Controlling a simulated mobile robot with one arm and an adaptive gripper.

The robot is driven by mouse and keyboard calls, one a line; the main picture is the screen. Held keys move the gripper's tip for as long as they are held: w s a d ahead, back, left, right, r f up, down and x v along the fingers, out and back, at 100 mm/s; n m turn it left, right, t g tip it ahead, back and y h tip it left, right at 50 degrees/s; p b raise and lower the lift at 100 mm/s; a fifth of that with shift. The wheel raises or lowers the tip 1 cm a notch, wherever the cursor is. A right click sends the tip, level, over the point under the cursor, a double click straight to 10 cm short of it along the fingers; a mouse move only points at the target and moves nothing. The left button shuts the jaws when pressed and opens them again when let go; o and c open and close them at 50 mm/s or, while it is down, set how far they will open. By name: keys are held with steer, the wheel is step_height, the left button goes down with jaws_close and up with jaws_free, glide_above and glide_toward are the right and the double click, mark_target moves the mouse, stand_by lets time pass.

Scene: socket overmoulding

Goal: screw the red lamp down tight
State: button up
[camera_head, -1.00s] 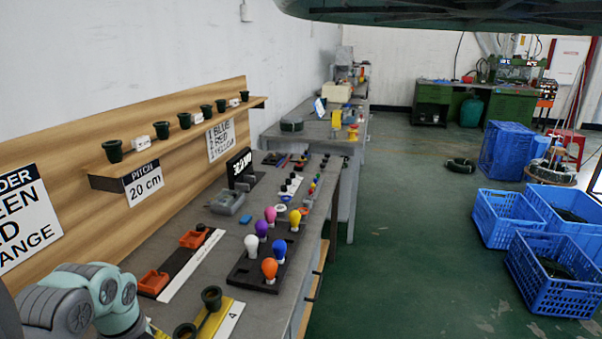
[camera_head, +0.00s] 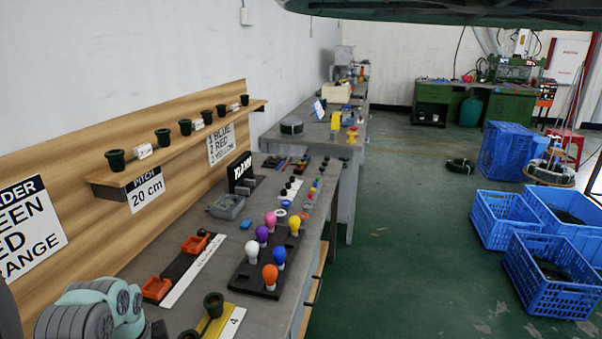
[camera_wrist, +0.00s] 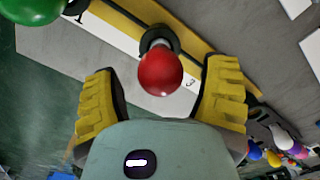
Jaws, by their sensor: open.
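In the wrist view a red lamp (camera_wrist: 160,71) stands in a dark round socket (camera_wrist: 158,40) on a yellow strip (camera_wrist: 193,45). My gripper (camera_wrist: 165,92) is open, with one yellow padded finger on each side of the lamp. Gaps show between the fingers and the lamp. Whether the lamp sits fully down in its socket I cannot tell. In the head view my arm shows at the bottom left, and the red lamp and my fingers are out of sight.
A green lamp (camera_wrist: 32,8) is at the wrist view's top left. In the head view a black tray (camera_head: 245,279) holds several coloured lamps. Orange holders (camera_head: 156,288) and dark sockets (camera_head: 213,304) are nearby. A wooden shelf (camera_head: 125,181) with dark cups runs along the wall side.

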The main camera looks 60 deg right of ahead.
steer(key=n+p, duration=0.1)
steer(key=n, duration=0.2)
steer(key=shift+n, duration=0.4)
steer(key=n, duration=0.5)
steer(key=shift+p, duration=0.3)
steer(key=c, duration=1)
steer(key=m, duration=0.4)
steer(key=shift+b, duration=0.35)
steer(key=shift+c, duration=0.2)
steer(key=shift+f+m, duration=0.15)
steer(key=shift+m, duration=0.95)
steer(key=shift+m+b, duration=0.45)
steer(key=shift+m, duration=0.85)
